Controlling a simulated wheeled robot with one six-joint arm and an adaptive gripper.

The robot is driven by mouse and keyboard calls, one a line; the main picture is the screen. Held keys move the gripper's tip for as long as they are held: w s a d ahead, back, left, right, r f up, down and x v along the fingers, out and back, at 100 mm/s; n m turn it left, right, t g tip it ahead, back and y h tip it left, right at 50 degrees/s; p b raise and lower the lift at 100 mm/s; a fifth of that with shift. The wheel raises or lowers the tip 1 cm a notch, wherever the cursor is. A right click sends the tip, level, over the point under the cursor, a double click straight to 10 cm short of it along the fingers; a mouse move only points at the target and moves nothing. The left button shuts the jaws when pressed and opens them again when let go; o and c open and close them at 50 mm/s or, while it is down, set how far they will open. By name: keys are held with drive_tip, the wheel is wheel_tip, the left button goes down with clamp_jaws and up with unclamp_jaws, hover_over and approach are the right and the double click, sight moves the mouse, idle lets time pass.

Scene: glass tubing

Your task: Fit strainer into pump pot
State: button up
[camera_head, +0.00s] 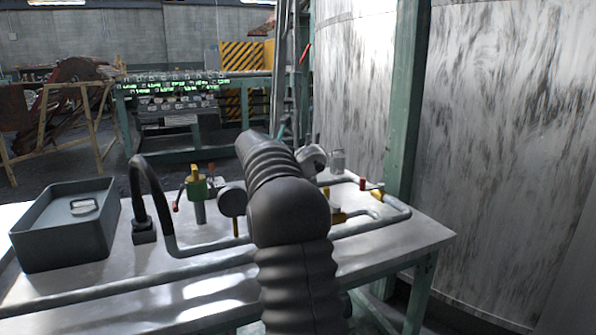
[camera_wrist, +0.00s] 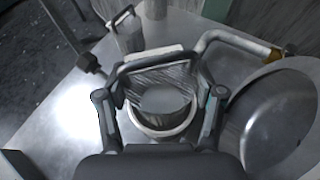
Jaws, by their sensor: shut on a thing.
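In the wrist view the strainer (camera_wrist: 155,78), a grey meshed piece with a dark squared frame, is between the two fingers of my gripper (camera_wrist: 161,96). The fingers are at its left and right sides, shut on it. Behind and below it is the pump pot (camera_wrist: 163,133), a round opening with a pale rim. The strainer overlaps this opening in the picture; I cannot tell whether it is inside or above it. In the head view my dark arm hides the strainer and most of the gripper.
A grey canister with a handle (camera_wrist: 128,34) stands behind. A bent pipe (camera_wrist: 235,40) and a large round metal dish (camera_wrist: 280,115) are at the right. In the head view, a dark open bin (camera_head: 65,235), a gauge (camera_head: 232,200) and pipes occupy the metal table (camera_head: 400,250).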

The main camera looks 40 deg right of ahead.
wheel_tip(320, 180, down, 3)
drive_tip(key=shift+r+b, duration=0.1)
drive_tip(key=shift+b, duration=0.25)
drive_tip(key=o, duration=1.2)
drive_tip(key=v, duration=1.2)
drive_tip(key=shift+p, duration=0.35)
